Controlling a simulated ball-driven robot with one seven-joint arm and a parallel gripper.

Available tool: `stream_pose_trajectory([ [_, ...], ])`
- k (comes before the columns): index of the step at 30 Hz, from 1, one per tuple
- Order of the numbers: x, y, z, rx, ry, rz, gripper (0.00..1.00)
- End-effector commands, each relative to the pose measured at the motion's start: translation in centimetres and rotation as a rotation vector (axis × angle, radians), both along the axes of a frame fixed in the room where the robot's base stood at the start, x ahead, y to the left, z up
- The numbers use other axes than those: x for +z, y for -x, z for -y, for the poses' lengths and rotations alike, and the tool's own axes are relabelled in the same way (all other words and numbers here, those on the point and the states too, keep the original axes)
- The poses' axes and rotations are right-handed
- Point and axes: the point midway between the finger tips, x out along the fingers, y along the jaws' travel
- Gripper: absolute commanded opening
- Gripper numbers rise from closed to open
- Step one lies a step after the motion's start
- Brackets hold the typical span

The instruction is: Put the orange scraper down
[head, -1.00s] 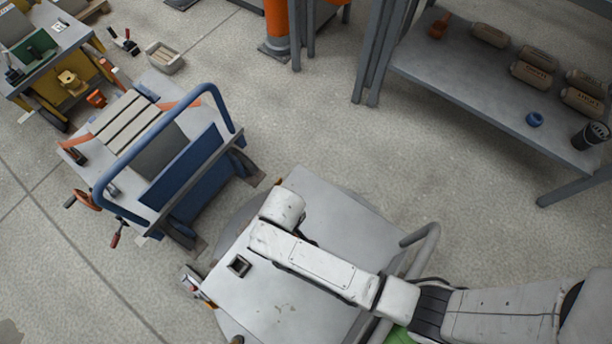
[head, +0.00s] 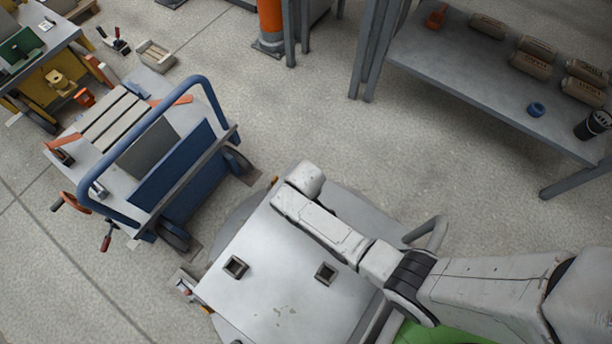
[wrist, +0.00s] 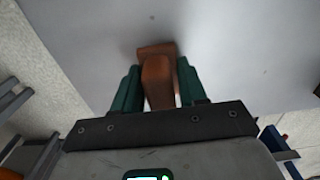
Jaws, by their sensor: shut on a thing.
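In the wrist view my gripper (wrist: 158,76) has two green fingers, one on each side of the orange-brown scraper (wrist: 157,85), and is shut on it. The scraper's wider end points away from the palm, toward a plain pale grey surface (wrist: 235,45). I cannot tell whether it touches that surface. In the head view my arm reaches in from the right, and the gripper and scraper are hidden.
A blue-railed cart (head: 182,180) carrying slats stands at left. A grey shelf table (head: 465,75) at upper right holds several brown packs, a blue roll (head: 536,110) and a dark tub (head: 592,125). A yellow-framed bench (head: 30,60) is at far left. Open floor (head: 310,125) lies between.

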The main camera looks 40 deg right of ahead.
Motion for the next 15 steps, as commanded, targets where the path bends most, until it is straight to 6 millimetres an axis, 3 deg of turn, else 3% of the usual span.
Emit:
stream_pose_trajectory([
  [13,-0.76,-0.06,-0.02,0.000,0.000,0.002,0.03],
  [14,-0.74,-0.06,-0.01,0.000,-0.001,0.002,0.43],
  [15,-0.65,-0.05,0.00,-0.001,-0.001,0.002,0.47],
])
